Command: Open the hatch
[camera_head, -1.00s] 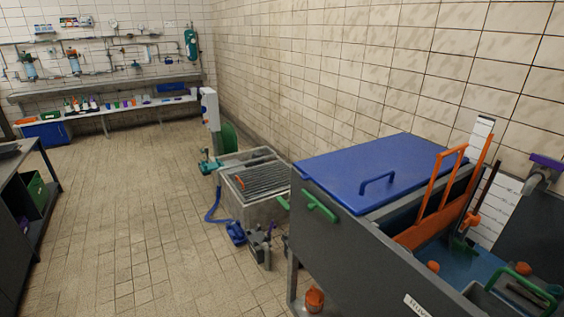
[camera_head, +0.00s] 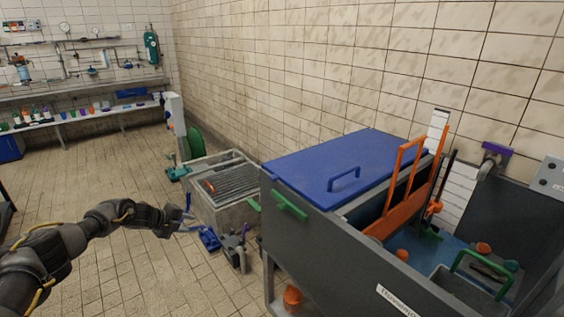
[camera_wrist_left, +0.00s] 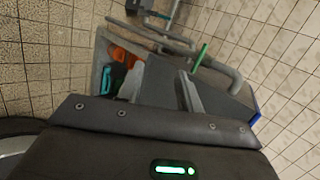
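The hatch is a flat blue lid (camera_head: 325,160) lying closed on the left part of a grey tank (camera_head: 315,235), right of centre in the head view. A blue bar handle (camera_head: 344,178) stands on its top near the front right edge. My left gripper (camera_head: 184,217) reaches in from the left, well left of the lid and apart from it. Its fingers are small and dark there, so their opening is unclear. My right gripper is not in view.
A green handle (camera_head: 291,205) sits on the tank's front side. An orange frame (camera_head: 404,190) rises just right of the lid. A grated basin (camera_head: 222,188) stands left of the tank, with blue hose and fittings beside it. The tiled floor at left is clear.

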